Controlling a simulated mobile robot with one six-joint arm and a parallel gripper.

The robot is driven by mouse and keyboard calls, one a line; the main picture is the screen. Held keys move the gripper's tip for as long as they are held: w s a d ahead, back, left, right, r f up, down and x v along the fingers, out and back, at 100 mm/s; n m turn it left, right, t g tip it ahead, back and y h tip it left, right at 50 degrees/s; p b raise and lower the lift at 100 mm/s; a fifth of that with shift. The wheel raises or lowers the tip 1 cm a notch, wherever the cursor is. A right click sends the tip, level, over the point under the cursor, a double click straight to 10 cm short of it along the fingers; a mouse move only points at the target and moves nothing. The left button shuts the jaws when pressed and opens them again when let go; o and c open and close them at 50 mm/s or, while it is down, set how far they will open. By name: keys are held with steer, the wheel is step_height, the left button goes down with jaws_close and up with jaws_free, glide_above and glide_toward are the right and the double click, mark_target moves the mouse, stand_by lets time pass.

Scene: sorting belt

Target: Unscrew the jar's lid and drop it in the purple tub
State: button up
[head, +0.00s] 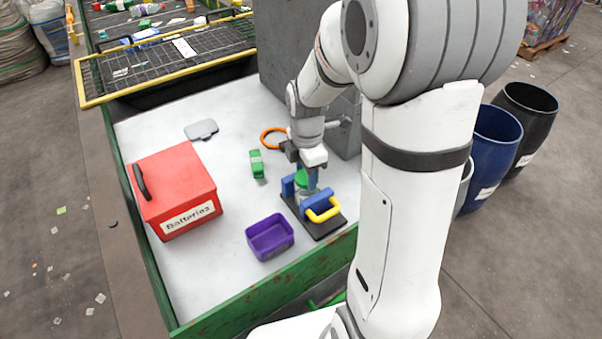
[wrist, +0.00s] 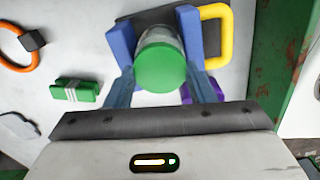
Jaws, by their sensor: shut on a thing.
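The jar's green lid (wrist: 160,69) faces the wrist camera, with the clear jar (wrist: 159,36) just behind it. The jar is upright between the blue jaws of a clamp (head: 321,199) with a yellow handle and a dark base. My gripper (head: 305,178) points down over the jar. In the wrist view its two fingers are on either side of the lid, shut on it. The lid sits at the jar's mouth; I cannot tell whether it is loose. The purple tub (head: 270,237) stands open and empty, left of the clamp and nearer the front edge.
A red batteries box (head: 175,188) stands at the left of the white table. A small green-and-white item (head: 257,164), an orange ring (head: 273,138) and a grey flat piece (head: 201,130) lie behind. A green rim (head: 270,288) edges the front. The table between box and tub is clear.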

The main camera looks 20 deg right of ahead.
mark_target(305, 174)
steer(key=o, duration=0.8)
steer(key=shift+w+f, duration=0.1)
steer(key=shift+f, duration=0.05)
steer(key=shift+c, duration=0.2)
steer(key=shift+o, duration=1.2)
steer(key=shift+r, duration=0.2)
steer(key=shift+w+r+p, duration=0.15)
steer(key=shift+r+p, duration=1.75)
steer(key=shift+r, duration=0.6)
steer(key=shift+f, duration=0.1)
